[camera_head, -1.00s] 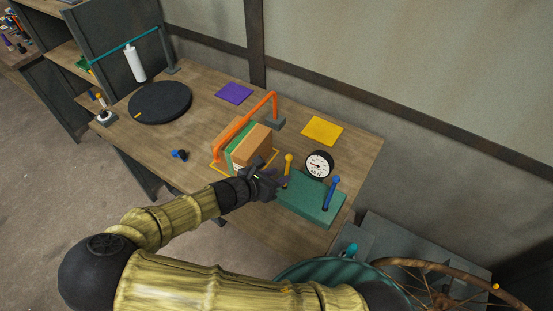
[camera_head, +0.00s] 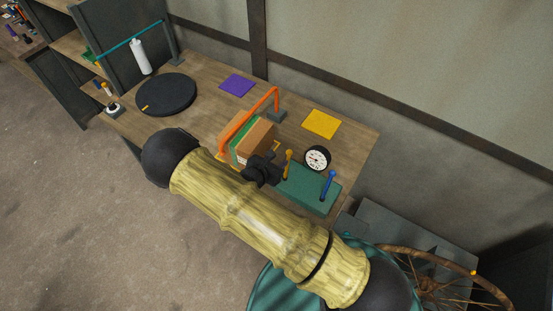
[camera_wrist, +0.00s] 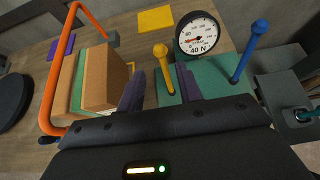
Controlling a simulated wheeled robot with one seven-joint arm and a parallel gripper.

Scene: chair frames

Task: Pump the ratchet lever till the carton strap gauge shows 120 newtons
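A yellow-knobbed lever (camera_head: 288,162) and a blue-knobbed lever (camera_head: 328,184) stand on a green base plate (camera_head: 310,187). The round white gauge (camera_head: 317,158) is behind them; in the wrist view (camera_wrist: 199,34) its face reads "40 N" and its red needle points left. A brown carton (camera_head: 259,138) with a green layer stands under an orange strap arch (camera_head: 248,110). My gripper (camera_head: 278,164) is beside the yellow lever, right of the carton. In the wrist view its fingers (camera_wrist: 160,90) are apart, with the yellow lever (camera_wrist: 164,72) showing in the gap; contact cannot be told.
On the wooden bench lie a yellow square (camera_head: 320,123), a purple square (camera_head: 237,85) and a black disc (camera_head: 166,95). A white bottle (camera_head: 139,56) hangs at the back left. A teal drum and a rusty wheel (camera_head: 430,270) stand at the lower right.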

